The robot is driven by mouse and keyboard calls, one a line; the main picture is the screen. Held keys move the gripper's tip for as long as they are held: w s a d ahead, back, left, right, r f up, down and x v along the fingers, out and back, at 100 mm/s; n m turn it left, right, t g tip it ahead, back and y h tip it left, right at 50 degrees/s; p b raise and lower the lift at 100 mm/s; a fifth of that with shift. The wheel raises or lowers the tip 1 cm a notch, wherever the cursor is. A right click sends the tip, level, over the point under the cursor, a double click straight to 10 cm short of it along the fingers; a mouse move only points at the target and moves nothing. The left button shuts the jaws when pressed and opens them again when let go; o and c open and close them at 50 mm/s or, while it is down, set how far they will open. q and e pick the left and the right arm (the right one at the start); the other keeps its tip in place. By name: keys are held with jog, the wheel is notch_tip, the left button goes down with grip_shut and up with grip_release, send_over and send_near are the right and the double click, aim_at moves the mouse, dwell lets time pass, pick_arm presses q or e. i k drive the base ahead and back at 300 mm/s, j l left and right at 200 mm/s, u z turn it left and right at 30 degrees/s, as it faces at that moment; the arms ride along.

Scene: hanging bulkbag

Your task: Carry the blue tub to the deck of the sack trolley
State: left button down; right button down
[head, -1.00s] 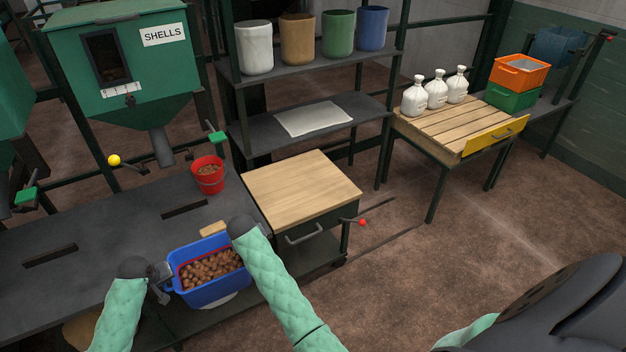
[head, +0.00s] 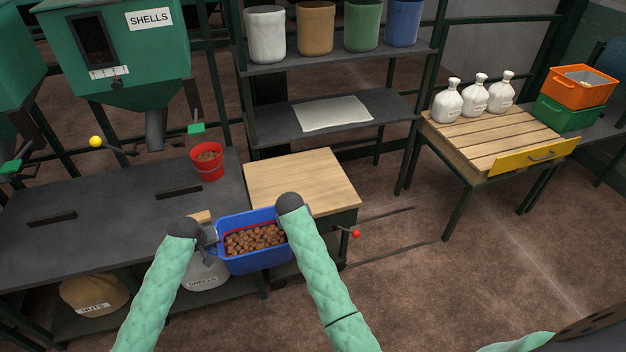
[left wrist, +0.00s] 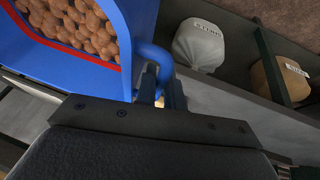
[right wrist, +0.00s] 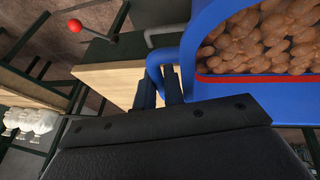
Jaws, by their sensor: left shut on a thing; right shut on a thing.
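The blue tub (head: 258,266) is full of brown nuts below a red inner line. It hangs level between my grippers, in front of the bench's right end and the wood-topped unit. My left gripper (head: 213,236) is shut on its left handle, which shows in the left wrist view (left wrist: 152,60). My right gripper (right wrist: 172,85) is shut on its right handle; in the head view the right hand mostly hides this grip. The wood-topped unit (head: 300,178) has a bare top, a drawer-like handle and a red-knobbed lever. No label shows whether it is the sack trolley.
A red bucket (head: 207,162) stands on the dark bench (head: 110,205). Sacks (head: 95,295) lie on the shelf below. A slatted table (head: 500,140) at right holds three white bottle-shaped sacks (head: 475,95). Orange (head: 580,88) and green crates are stacked beyond. Floor at right is open.

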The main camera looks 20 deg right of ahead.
aim_at(299, 182)
jog(key=l, duration=1.1)
jog(key=i+l, duration=0.1)
jog(key=i, duration=0.9)
